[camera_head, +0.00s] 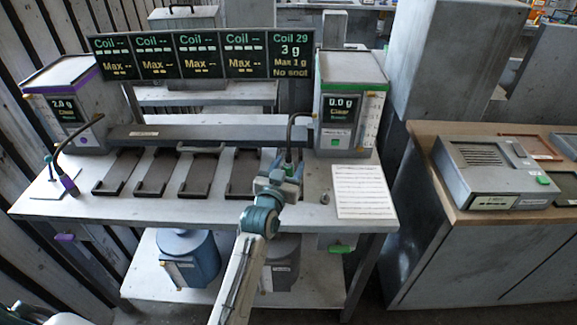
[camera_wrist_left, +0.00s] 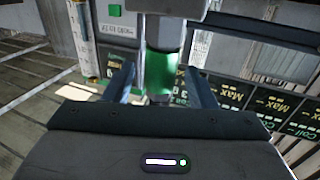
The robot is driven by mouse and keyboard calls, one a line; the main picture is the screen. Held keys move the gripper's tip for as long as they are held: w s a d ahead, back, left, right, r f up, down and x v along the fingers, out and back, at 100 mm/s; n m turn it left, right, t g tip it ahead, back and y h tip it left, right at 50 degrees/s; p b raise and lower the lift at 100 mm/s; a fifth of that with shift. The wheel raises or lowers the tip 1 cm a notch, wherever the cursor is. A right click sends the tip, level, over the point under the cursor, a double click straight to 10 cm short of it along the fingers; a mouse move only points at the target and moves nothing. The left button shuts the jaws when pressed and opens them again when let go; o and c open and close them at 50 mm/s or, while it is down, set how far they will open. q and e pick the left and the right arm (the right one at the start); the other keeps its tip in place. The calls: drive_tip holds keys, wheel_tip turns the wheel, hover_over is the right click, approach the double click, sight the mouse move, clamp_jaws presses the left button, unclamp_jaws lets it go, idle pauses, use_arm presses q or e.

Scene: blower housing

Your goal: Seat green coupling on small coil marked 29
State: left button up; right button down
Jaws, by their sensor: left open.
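My left gripper (camera_head: 287,172) is open over the right end of the bench's row of trays. The green coupling (camera_wrist_left: 163,75) hangs at the end of a dark hose (camera_head: 293,127) that arches from the green-topped unit (camera_head: 351,100). In the left wrist view the coupling stands between the two spread fingers of my left gripper (camera_wrist_left: 162,84), with a gap on either side. The small coil marked 29 cannot be made out; my gripper covers that part of the bench. The display (camera_head: 290,55) reads Coil 29, 3 g, in its right panel. My right gripper is out of view.
Several dark trays (camera_head: 117,172) lie left of my gripper. A purple-trimmed unit (camera_head: 65,105) with its own hose stands at the left. A printed sheet (camera_head: 363,191) lies to the right. A blue canister (camera_head: 188,258) sits on the lower shelf.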

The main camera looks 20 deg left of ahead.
use_arm(q)
drive_tip(key=s+b, duration=0.2)
drive_tip(key=s, duration=0.8)
drive_tip(key=shift+s+a+b, duration=0.15)
drive_tip(key=shift+s+b, duration=0.1)
drive_tip(key=shift+b, duration=0.1)
